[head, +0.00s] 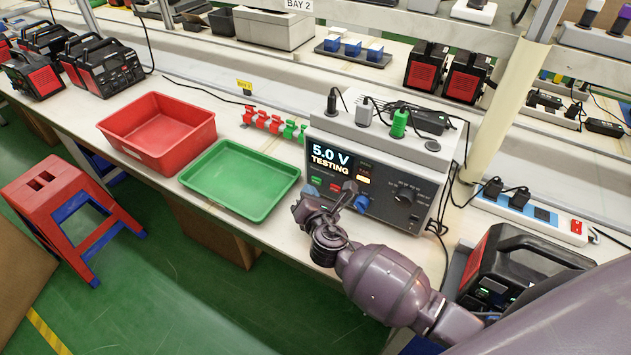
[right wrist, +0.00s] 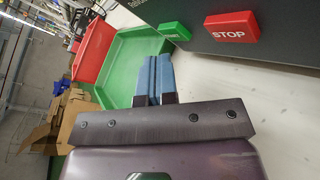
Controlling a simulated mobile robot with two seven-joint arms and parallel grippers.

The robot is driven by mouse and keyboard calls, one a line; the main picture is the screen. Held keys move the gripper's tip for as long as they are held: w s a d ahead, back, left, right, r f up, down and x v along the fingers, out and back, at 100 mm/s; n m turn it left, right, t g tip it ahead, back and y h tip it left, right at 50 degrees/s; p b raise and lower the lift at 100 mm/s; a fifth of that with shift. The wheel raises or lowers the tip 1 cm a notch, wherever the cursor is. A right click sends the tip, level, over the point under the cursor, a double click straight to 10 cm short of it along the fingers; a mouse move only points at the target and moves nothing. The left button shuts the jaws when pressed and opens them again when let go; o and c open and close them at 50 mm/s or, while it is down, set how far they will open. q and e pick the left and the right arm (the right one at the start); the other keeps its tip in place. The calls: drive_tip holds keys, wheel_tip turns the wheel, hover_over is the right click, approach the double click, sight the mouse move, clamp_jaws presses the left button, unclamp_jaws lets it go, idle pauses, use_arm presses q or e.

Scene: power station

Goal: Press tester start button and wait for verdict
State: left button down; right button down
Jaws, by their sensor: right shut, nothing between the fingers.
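The tester (head: 385,165) is a grey box on the bench. Its lit display (head: 330,160) reads "5.0 V TESTING". In the right wrist view the green start button (right wrist: 174,31) and the red STOP button (right wrist: 231,26) stick out from the dark front panel. My right gripper (head: 339,199) is in front of the tester's lower panel and hides part of it. In the right wrist view its blue fingers (right wrist: 153,78) are together and empty, close to the green button; a small gap seems to show between them. My left gripper is not in view.
An empty green tray (head: 240,180) and a red bin (head: 158,130) stand left of the tester. Red and green clips (head: 270,123) lie behind the tray. A power strip (head: 530,215) and a black power unit (head: 520,265) are on the right. Chargers and cables sit on top of the tester.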

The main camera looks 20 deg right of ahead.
drive_tip(key=shift+s+a, duration=0.9)
drive_tip(key=shift+a, duration=0.25)
drive_tip(key=shift+s+a, duration=0.9)
drive_tip(key=shift+a, duration=0.25)
